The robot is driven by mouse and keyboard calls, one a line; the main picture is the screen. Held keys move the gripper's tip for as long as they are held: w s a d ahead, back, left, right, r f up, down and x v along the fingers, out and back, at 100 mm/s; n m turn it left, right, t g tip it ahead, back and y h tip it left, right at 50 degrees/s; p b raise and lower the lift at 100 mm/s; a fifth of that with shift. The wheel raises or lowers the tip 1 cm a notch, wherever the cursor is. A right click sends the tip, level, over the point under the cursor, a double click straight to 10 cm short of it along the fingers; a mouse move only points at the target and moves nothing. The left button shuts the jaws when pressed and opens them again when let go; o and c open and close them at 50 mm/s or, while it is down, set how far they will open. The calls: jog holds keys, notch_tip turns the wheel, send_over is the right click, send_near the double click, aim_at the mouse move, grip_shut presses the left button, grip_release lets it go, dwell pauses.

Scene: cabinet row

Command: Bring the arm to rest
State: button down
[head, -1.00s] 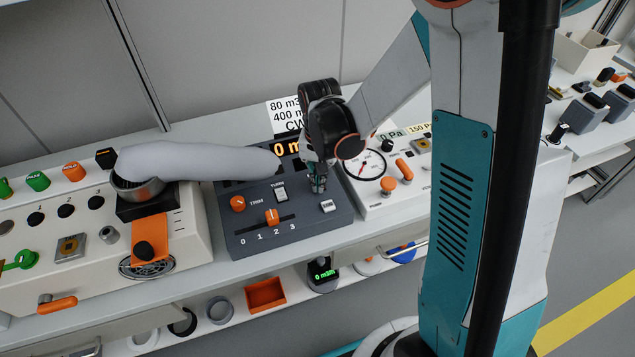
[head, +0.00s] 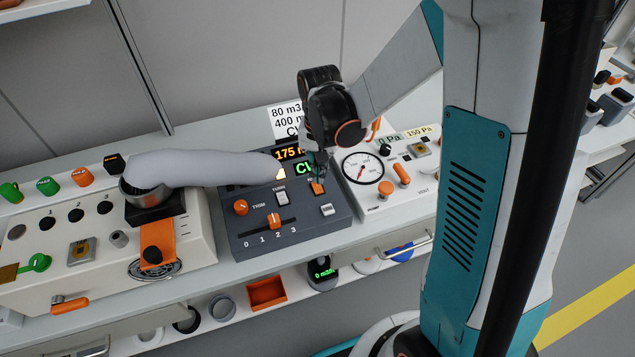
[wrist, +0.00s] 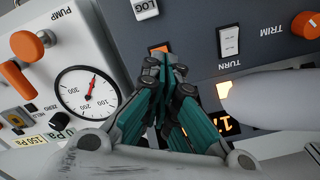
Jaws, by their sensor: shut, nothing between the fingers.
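My gripper (head: 318,172) is shut and empty. It hangs just above the dark control panel (head: 262,238), near a lit orange button (head: 318,188). In the wrist view the teal fingers of my gripper (wrist: 162,68) are closed together over the same panel (wrist: 200,60), between the LOG and TURN keys. The panel's display (head: 289,153) reads about 175, with a green readout below it, partly hidden by a grey duct and my gripper. My arm reaches in from the upper right. I cannot tell whether the fingertips touch the button.
A soft grey duct (head: 205,167) runs across the panel's top from a metal collar (head: 146,188). A white gauge box (head: 388,200) stands on the right. A cream console (head: 95,235) stands on the left. An orange tray (head: 267,292) is on the shelf below.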

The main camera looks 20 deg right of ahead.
jog(key=shift+r+p, duration=0.35)
jog(key=shift+r, duration=0.4)
jog(key=shift+r, duration=0.1)
jog(key=s+r+n+t, duration=0.6)
jog(key=s+r+t, duration=0.1)
jog(key=s+r, duration=0.8)
notch_tip(320, 180, up, 2)
jog(key=shift+r, duration=0.25)
